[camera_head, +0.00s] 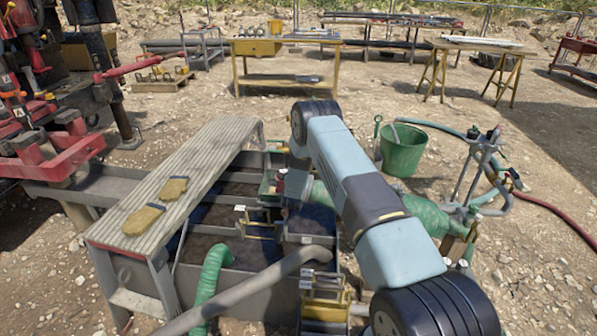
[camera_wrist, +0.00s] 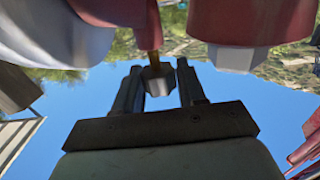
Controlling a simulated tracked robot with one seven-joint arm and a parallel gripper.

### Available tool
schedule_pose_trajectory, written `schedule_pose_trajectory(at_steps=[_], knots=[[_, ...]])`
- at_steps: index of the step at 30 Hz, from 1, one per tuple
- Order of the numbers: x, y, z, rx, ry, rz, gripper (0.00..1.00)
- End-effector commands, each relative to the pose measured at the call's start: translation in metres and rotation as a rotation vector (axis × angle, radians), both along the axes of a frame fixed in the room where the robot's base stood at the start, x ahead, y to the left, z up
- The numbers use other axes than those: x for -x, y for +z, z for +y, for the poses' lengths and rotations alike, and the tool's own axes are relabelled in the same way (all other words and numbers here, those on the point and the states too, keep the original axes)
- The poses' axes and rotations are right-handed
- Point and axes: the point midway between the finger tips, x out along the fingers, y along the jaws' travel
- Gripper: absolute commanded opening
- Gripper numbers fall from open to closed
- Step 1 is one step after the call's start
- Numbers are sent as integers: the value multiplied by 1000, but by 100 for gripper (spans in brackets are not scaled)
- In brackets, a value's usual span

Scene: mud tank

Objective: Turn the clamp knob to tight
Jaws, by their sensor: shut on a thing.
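In the wrist view a small grey faceted knob (camera_wrist: 157,85) sits at the end of a brass-coloured stem below a dark red fitting (camera_wrist: 122,10). My gripper (camera_wrist: 158,72) has one dark finger on each side of the knob and is shut on it. The knob and fingertips are too small or hidden there. I cannot tell how far the knob is turned.
A second red fitting with a pale hex end (camera_wrist: 237,58) hangs close beside my gripper. A ribbed walkway (camera_head: 190,165) with yellow gloves (camera_head: 143,219) lies left of the tank. A green bucket (camera_head: 403,150) and hoses (camera_head: 430,212) stand to the right.

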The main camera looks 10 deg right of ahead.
Motion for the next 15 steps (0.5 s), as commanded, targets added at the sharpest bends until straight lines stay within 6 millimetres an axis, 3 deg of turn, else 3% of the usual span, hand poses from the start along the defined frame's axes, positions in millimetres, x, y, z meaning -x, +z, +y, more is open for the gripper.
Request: schedule_pose_trajectory(at_steps=[14,15], knots=[[0,0,0,0,-14,0,10],[0,0,0,0,-14,0,44]])
